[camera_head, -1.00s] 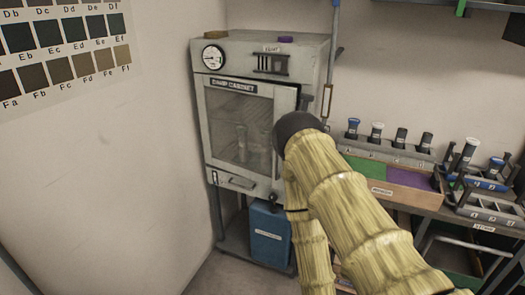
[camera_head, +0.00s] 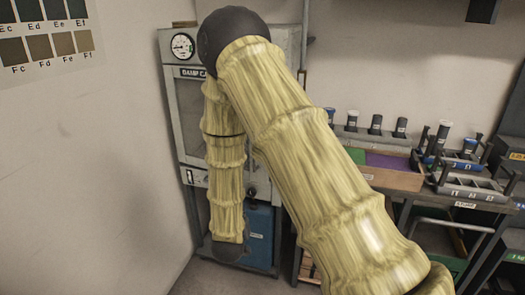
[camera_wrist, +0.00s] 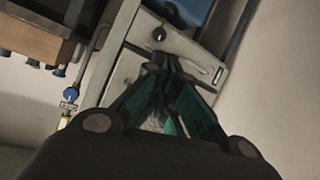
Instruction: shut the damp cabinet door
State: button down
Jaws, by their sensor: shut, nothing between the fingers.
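The grey damp cabinet (camera_head: 272,38) stands at the back left in the head view, its dial and sign partly visible. Its glazed door (camera_head: 187,125) is mostly hidden behind my arm, and I cannot tell its angle. In the wrist view the picture is turned over, and the pale lower front of the cabinet (camera_wrist: 125,75) lies beyond my gripper (camera_wrist: 160,66). A dark round knob (camera_wrist: 158,33) is on it, just past the fingertips. My gripper is shut and empty. It is hidden by my arm in the head view. Whether the fingers touch the cabinet is unclear.
A blue box (camera_head: 260,235) stands under the cabinet; it shows in the wrist view (camera_wrist: 190,10). To the right is a bench with a wooden tray (camera_head: 395,177) and racks of dark-handled tools (camera_head: 470,182).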

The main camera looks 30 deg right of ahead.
jog(key=w+d+r+m+h+b, duration=0.1)
jog(key=w+d+r+m+h, duration=0.1)
jog(key=r, duration=0.4)
jog(key=w+d+r+m+h+b, duration=0.2)
jog(key=r+h, duration=0.1)
jog(key=r, duration=0.4)
jog(key=w+d+r+m+h+b, duration=0.1)
jog(key=w+d+r+m+h, duration=0.1)
jog(key=r, duration=0.4)
jog(key=p+x, duration=0.1)
jog(key=x, duration=1.2)
jog(key=shift+d+g, duration=0.3)
